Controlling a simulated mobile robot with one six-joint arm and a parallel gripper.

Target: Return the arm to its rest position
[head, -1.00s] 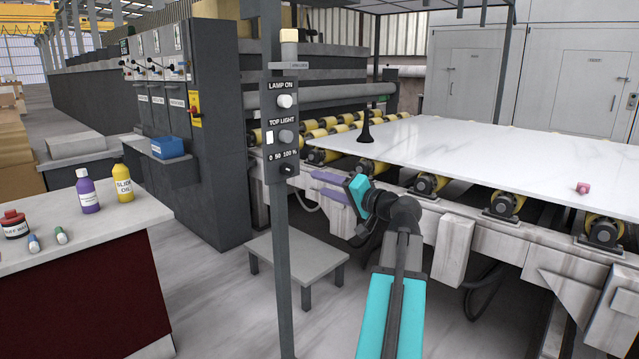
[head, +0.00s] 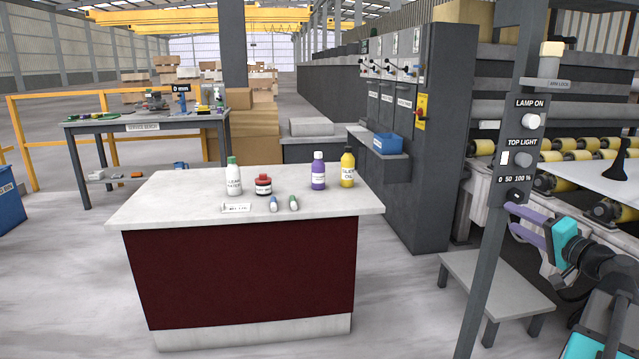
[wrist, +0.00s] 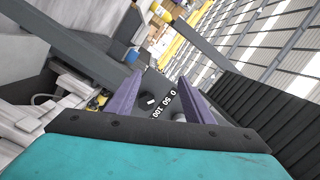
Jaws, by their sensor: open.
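My gripper (head: 510,217) is at the right of the head view, its two purple fingers pointing left. The fingers are apart with nothing between them. Their tips are close to the control post (head: 487,260), just below its dial panel (head: 518,150); I cannot tell whether they touch it. In the wrist view my gripper (wrist: 160,78) is also open, with the dark panel and its "0 50 100 %" marking (wrist: 165,105) beyond the fingers. My arm's teal links run down to the lower right corner, partly cut off by the picture edge.
A low grey step (head: 495,283) stands beneath my gripper. The roller line (head: 575,150) with the white slab (head: 622,183) lies to the right. A counter (head: 150,205) with several bottles stands to the left. Open floor lies between counter and step.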

